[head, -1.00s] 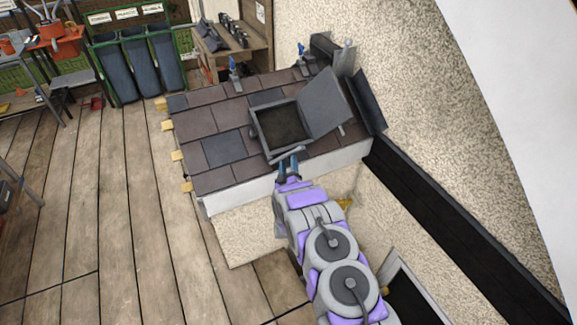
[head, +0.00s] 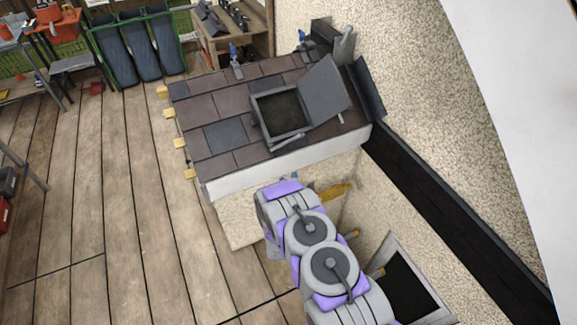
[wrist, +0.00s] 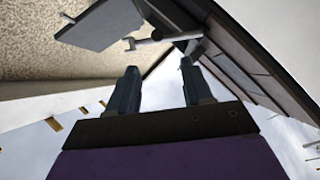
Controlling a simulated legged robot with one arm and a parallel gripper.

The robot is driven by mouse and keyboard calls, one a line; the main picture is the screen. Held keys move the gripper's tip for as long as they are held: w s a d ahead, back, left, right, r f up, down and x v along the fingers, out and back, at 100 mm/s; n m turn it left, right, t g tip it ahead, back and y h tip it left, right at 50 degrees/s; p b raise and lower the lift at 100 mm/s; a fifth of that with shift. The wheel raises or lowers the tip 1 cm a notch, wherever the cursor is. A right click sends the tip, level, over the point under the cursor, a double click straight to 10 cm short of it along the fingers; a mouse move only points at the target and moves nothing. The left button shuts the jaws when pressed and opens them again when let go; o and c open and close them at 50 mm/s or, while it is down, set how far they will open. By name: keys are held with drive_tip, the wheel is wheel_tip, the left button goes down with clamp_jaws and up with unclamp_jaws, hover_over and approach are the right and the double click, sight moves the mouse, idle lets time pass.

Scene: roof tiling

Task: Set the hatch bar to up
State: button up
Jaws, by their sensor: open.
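The roof hatch has a grey frame (head: 262,124) around a dark opening, and its grey lid (head: 325,88) stands open to the right. A light grey bar (head: 288,140) lies along the hatch's near edge, close to level with it. In the wrist view a pale bar (wrist: 165,40) with a hooked end shows beyond the fingers, beside a grey panel (wrist: 102,24). My gripper (wrist: 160,82) is open and empty, its two dark fingers apart and clear of the bar. In the head view my arm mostly hides the gripper, below the roof's near edge.
Brown and slate tiles (head: 205,112) surround the hatch. Blue-handled clamps (head: 236,62) stand at the roof's far edge. A rough wall (head: 425,110) rises at the right. A wall opening (head: 410,290) is beside my arm.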

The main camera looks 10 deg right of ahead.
drive_tip(key=shift+p+v, duration=0.85)
drive_tip(key=shift+p, duration=0.4)
drive_tip(key=shift+a+r+p, duration=0.1)
drive_tip(key=shift+r+p, duration=0.05)
drive_tip(key=shift+p, duration=0.35)
drive_tip(key=p+v, duration=0.2)
drive_tip(key=p, duration=0.3)
drive_tip(key=shift+s+p, duration=0.1)
drive_tip(key=shift+p, duration=0.2)
drive_tip(key=shift+s+f, duration=0.1)
drive_tip(key=shift+f, duration=0.15)
